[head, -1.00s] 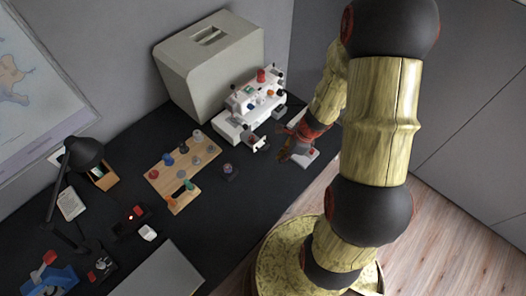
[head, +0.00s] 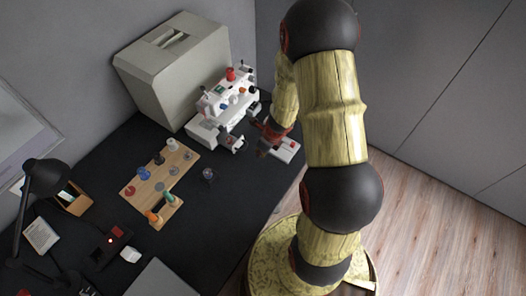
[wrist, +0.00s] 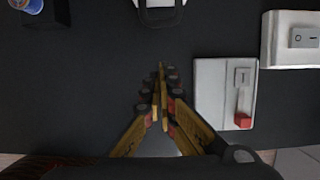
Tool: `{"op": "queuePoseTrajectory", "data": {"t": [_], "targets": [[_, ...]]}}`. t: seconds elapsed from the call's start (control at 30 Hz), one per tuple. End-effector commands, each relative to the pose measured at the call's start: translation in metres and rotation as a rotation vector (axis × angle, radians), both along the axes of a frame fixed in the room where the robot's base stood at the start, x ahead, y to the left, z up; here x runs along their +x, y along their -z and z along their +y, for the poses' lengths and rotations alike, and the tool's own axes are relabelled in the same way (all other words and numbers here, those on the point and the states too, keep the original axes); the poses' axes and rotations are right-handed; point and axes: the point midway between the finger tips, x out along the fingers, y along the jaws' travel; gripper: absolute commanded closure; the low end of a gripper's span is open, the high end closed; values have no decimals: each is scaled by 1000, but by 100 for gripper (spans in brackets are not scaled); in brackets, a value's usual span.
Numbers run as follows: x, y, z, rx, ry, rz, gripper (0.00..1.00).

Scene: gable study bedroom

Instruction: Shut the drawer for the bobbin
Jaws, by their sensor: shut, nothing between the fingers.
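The white sewing machine (head: 222,105) stands at the back of the dark desk. A small white drawer-like part with a dark handle (head: 236,146) sticks out at its front; in the wrist view its dark handle end (wrist: 160,14) is at the top middle. A bobbin (head: 208,174) stands on a small dark block on the desk; it also shows at the top left of the wrist view (wrist: 30,5). My gripper (wrist: 162,75) is shut and empty, its tips pointing toward the handle with a gap between. In the head view my gripper (head: 262,150) is partly hidden by its own arm.
A white switch box with a red button (wrist: 225,92) lies close to the right of my fingers in the wrist view. A wooden spool board (head: 160,183), a lamp (head: 45,180) and a grey machine cover (head: 175,70) are on the desk. Bare desk lies left of my fingers.

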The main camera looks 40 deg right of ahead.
Motion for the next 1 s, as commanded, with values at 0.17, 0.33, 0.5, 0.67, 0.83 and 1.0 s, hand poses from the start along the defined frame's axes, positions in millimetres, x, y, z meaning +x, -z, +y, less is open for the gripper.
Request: {"op": "queuePoseTrajectory", "data": {"t": [0.17, 0.33, 0.5, 0.67, 0.83, 1.0], "targets": [[21, 12, 8, -2, -6, -1, 100], [35, 15, 12, -2, -4, -1, 100], [39, 16, 15, -1, -2, 0, 100], [40, 16, 15, -1, -2, 0, 100], [41, 15, 15, -1, -3, 0, 100], [61, 12, 22, -1, -5, 1, 100]]}}
